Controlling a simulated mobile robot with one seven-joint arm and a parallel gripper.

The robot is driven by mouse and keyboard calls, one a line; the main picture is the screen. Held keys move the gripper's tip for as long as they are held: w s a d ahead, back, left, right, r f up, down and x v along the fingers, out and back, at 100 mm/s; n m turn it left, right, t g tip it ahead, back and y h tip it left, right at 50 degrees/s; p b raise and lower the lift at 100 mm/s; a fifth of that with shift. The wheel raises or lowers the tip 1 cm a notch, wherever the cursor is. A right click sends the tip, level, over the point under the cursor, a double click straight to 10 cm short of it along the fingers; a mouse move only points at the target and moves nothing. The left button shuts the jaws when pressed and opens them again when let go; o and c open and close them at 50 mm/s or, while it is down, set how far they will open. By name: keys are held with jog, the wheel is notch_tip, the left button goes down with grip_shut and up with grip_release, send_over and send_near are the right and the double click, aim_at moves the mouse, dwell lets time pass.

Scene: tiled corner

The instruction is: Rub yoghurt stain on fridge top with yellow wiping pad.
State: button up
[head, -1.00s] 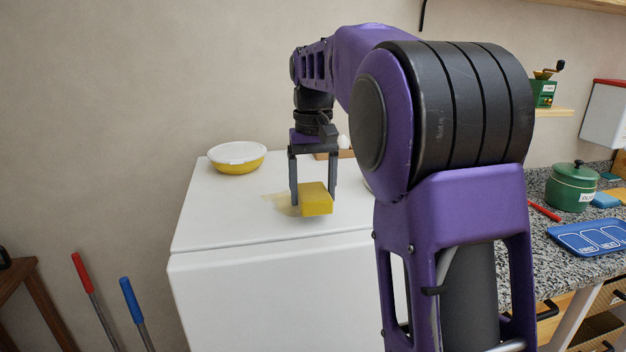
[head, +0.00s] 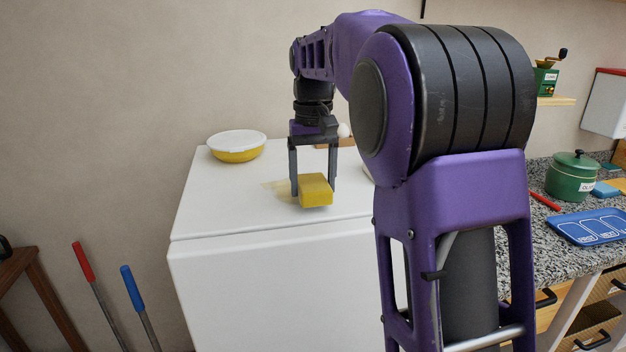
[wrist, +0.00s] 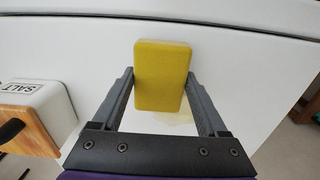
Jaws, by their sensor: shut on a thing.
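The yellow wiping pad (head: 315,190) is held between the fingers of my gripper (head: 314,186), which is shut on it, at the fridge top (head: 215,200). In the wrist view the pad (wrist: 161,75) sits between the two fingertips (wrist: 160,92). The pale yellowish yoghurt stain (head: 278,187) shows to the left of the pad in the head view. In the wrist view part of the stain (wrist: 172,117) shows at the pad's near end. The pad and gripper hide some of the stain. I cannot tell for sure whether the pad touches the surface.
A white salt box (wrist: 42,98) with a wooden front shows at the left in the wrist view. A green pot (head: 572,180) and blue tray (head: 590,227) stand on the right counter.

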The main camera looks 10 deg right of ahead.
jog(key=shift+f+b, duration=0.35)
jog(key=shift+f, duration=0.35)
